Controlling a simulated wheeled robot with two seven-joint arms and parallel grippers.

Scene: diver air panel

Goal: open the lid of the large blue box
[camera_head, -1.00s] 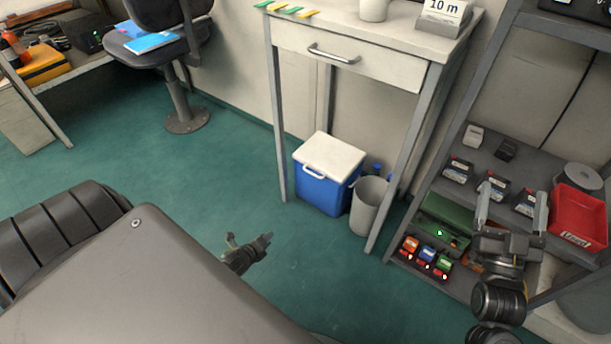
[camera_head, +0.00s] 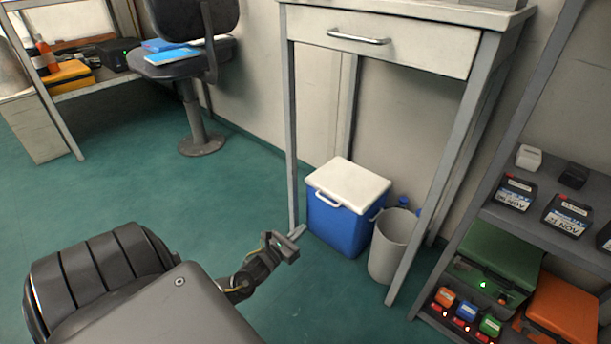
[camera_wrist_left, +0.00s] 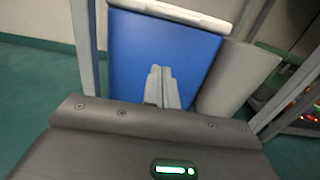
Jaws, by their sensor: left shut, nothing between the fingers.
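The large blue box (camera_head: 336,226) stands on the floor under the tall table, with its white lid (camera_head: 349,184) shut on top. A white handle (camera_head: 327,199) shows at the lid's front edge. My left gripper (camera_head: 294,239) is in front of the box and a little to its left in the head view, apart from it and low near the floor. In the left wrist view the shut, empty fingers (camera_wrist_left: 161,88) point at the blue front of the box (camera_wrist_left: 150,55), and the lid's rim (camera_wrist_left: 180,12) is at the top. My right gripper is not in view.
A grey bin (camera_head: 393,246) stands close to the box's right side. The tall table's legs (camera_head: 291,130) flank the box, and its drawer (camera_head: 384,40) is above. A shelf unit (camera_head: 567,200) with batteries and cases stands at the right. Open green floor lies to the left.

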